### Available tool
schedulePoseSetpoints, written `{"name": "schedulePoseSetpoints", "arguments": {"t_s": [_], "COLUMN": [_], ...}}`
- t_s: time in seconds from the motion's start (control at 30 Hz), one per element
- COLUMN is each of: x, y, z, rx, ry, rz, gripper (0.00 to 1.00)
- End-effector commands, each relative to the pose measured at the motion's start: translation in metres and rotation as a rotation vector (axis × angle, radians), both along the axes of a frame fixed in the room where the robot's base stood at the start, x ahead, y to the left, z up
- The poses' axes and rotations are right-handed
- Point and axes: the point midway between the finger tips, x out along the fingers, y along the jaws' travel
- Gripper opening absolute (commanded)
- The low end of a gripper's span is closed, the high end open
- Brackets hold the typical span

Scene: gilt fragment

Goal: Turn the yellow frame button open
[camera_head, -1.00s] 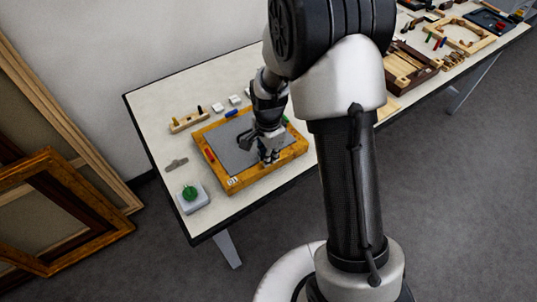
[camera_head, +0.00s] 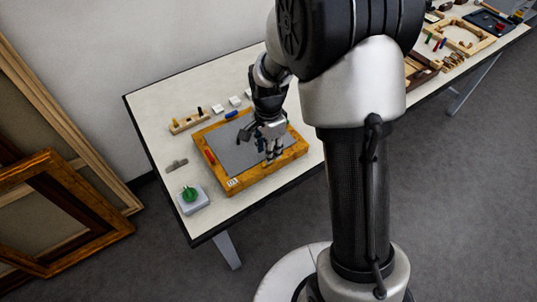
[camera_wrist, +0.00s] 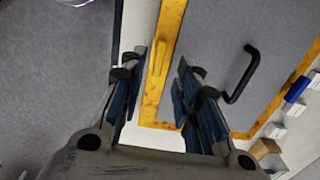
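The gilt frame (camera_head: 243,185) lies flat on the table with a grey panel (camera_head: 225,155) inside it. A red button (camera_head: 210,157) and a blue button (camera_head: 232,114) sit on its sides. In the head view my gripper (camera_head: 270,158) hides the yellow button. I cannot tell whether a finger touches it.
A black handle (camera_wrist: 243,75) stands on the grey panel. A grey box with a green knob (camera_head: 190,195), a small metal plate (camera_head: 177,165), a wooden peg rack (camera_head: 189,122) and white blocks surround the frame. Larger frames (camera_head: 60,215) lean at the left wall.

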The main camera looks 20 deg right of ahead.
Motion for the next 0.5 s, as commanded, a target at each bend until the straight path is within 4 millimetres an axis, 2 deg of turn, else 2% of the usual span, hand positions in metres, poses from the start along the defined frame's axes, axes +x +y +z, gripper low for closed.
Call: {"name": "schedulePoseSetpoints", "arguments": {"t_s": [0.03, 0.23, 0.4, 0.5], "x": [0.001, 0.001, 0.0, 0.0], "y": [0.0, 0.0, 0.0, 0.0], "z": [0.013, 0.053, 0.073, 0.078], "rx": [0.0, 0.0, 0.001, 0.0], "ry": [-0.006, -0.004, -0.002, 0.0], "rz": [0.0, 0.0, 0.0, 0.0], "gripper": [0.3, 0.3, 0.3, 0.3]}}
